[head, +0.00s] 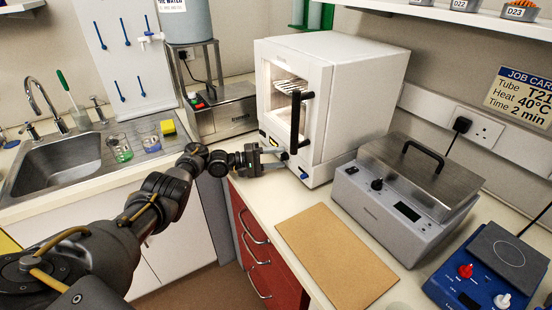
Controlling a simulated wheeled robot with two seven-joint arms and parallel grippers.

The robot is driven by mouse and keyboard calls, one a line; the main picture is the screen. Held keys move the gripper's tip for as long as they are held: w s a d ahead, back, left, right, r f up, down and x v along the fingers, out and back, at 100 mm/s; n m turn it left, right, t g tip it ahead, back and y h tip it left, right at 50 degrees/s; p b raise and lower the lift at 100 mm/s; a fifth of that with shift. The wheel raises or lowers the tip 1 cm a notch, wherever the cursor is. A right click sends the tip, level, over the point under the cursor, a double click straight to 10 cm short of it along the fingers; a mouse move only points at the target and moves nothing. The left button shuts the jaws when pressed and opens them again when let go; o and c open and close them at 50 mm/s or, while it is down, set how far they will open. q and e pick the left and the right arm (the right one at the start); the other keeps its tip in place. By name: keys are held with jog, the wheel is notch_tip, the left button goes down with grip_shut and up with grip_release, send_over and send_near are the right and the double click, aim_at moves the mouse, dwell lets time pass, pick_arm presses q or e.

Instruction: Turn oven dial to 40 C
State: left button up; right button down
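The white oven (362,85) stands on the bench at the centre, with a wire rack inside and a black vertical handle (296,122) on its front. A small yellow-and-black display (263,135) sits low on its front. A small dark dial (284,156) shows to the right of the display; its setting is too small to read. My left gripper (279,159) is at the lower front of the oven, its fingers apart and pointing right. The fingertips are close to the dial; I cannot tell if they touch it. My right gripper is out of view.
A tan board (336,258) lies in front of the oven. A grey lidded bath (390,205) and a blue hotplate (490,265) stand to the right. Beakers (119,148) and a sink (55,165) are at left. A job card (520,97) reads T21, 40°C, 2 min.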

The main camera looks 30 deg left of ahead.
pick_arm(q)
jog(key=v, duration=0.9)
jog(key=shift+s+a+f+b, duration=0.15)
jog(key=shift+a+b, duration=0.05)
jog(key=shift+b, duration=0.15)
jog(key=shift+s+a, duration=0.45)
jog(key=shift+a, duration=0.1)
